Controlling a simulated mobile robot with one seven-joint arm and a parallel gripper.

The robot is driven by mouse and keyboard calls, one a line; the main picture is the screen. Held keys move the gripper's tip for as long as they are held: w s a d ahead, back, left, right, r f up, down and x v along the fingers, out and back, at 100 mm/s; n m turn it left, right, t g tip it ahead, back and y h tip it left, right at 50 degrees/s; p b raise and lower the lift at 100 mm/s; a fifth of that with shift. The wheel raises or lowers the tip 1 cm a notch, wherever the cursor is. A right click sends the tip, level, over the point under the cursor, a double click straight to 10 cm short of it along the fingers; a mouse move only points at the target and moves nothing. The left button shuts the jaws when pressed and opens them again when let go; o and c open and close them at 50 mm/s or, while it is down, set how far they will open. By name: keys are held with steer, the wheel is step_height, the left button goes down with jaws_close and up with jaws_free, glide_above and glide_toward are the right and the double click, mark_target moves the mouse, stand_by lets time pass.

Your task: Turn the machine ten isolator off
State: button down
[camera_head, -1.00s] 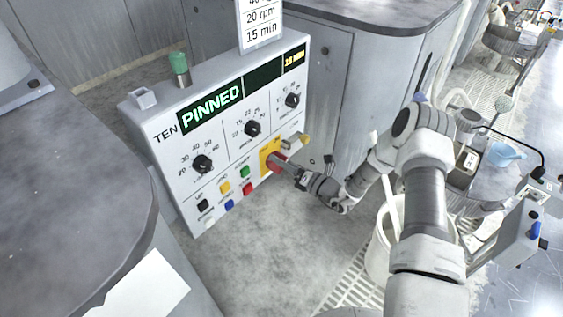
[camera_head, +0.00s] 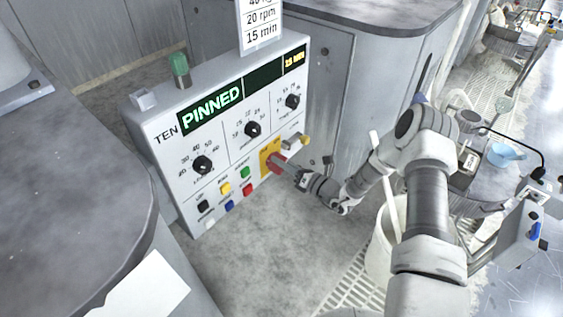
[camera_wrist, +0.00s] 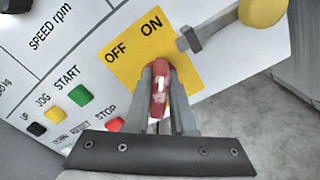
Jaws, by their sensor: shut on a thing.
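The machine ten isolator is a red handle (camera_wrist: 160,88) on a yellow plate (camera_wrist: 130,71) marked OFF and ON. The plate (camera_head: 265,150) is at the lower right of the white panel marked TEN in the head view, with the red handle (camera_head: 277,163) on it. My gripper (camera_wrist: 160,82) is shut on the red handle, one grey finger on each side. In the wrist view the handle lies below the OFF and ON words; I cannot tell its exact setting. My gripper (camera_head: 285,168) reaches the handle from the right in the head view.
The panel (camera_head: 158,157) shows PINNED. Start (camera_wrist: 79,95), stop (camera_wrist: 114,125) and other buttons are left of the isolator. A yellow-ended metal lever (camera_wrist: 209,35) is close on its upper right. A white bucket (camera_head: 381,240) stands under my arm.

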steer(key=n, duration=0.4)
steer(key=shift+s, duration=0.15)
steer(key=n, duration=0.2)
steer(key=n+p, duration=0.1)
steer(key=n, duration=0.1)
steer(key=shift+s+a+r+n, duration=0.1)
steer(key=shift+s+a+n, duration=0.05)
steer(key=shift+n, duration=0.25)
steer(key=n, duration=0.4)
steer(key=shift+s+a+n, duration=0.1)
steer(key=shift+a+n, duration=0.05)
steer(key=shift+n, duration=0.15)
steer(key=shift+s+f+n+p, duration=0.1)
steer(key=shift+n+p, duration=0.05)
steer(key=shift+n, duration=0.65)
steer(key=shift+f+n+p, duration=0.1)
steer(key=shift+n+p, duration=0.05)
steer(key=shift+n, duration=0.65)
steer(key=c, duration=0.8)
jaws_free()
steer(key=shift+o, duration=0.2)
steer(key=p+v, duration=0.3)
steer(key=v, duration=1.4)
steer(key=shift+s, duration=0.2)
